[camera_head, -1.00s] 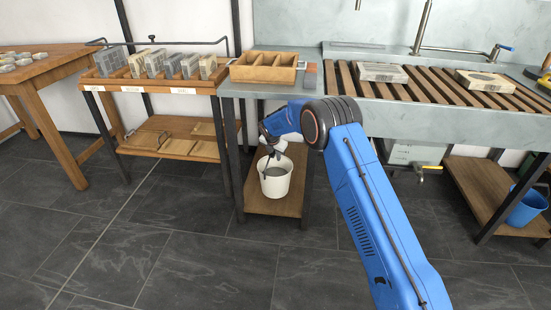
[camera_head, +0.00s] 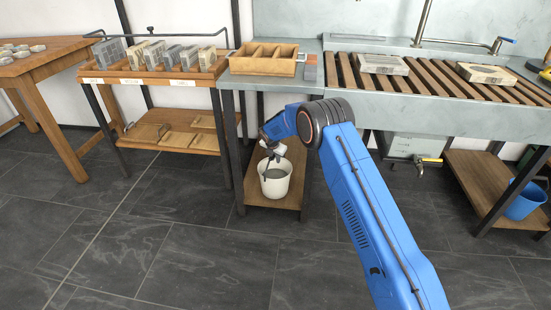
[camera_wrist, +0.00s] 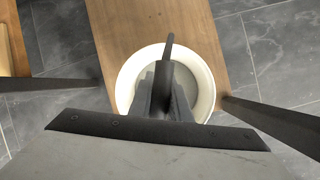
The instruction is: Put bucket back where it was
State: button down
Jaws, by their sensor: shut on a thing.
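A white bucket (camera_head: 276,181) is upright over the wooden lower shelf (camera_head: 262,200) under the steel bench, near the shelf's front. It holds something grey. My gripper (camera_head: 273,152) is above it, shut on the bucket, reaching down to it from the right. In the wrist view the bucket's white rim (camera_wrist: 208,75) rings my gripper (camera_wrist: 165,95), with the wooden shelf around it. My gripper hides part of the bucket's inside. I cannot tell whether the bucket's base rests on the shelf.
Dark bench legs (camera_head: 307,180) stand close on both sides of the shelf. A blue bucket (camera_head: 524,200) is on another low shelf (camera_head: 478,180) at the right. A rack of grey stones (camera_head: 150,75) stands left. The tiled floor in front (camera_head: 200,250) is clear.

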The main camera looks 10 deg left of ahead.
jog(key=shift+w+r, duration=0.1)
jog(key=shift+r, duration=0.1)
jog(key=c, duration=2)
grip_release()
jog(key=shift+f, duration=0.25)
jog(key=o, duration=0.4)
jog(key=shift+c, duration=0.2)
jog(key=shift+r, duration=0.2)
jog(key=v, duration=1.2)
jog(key=shift+d, duration=0.1)
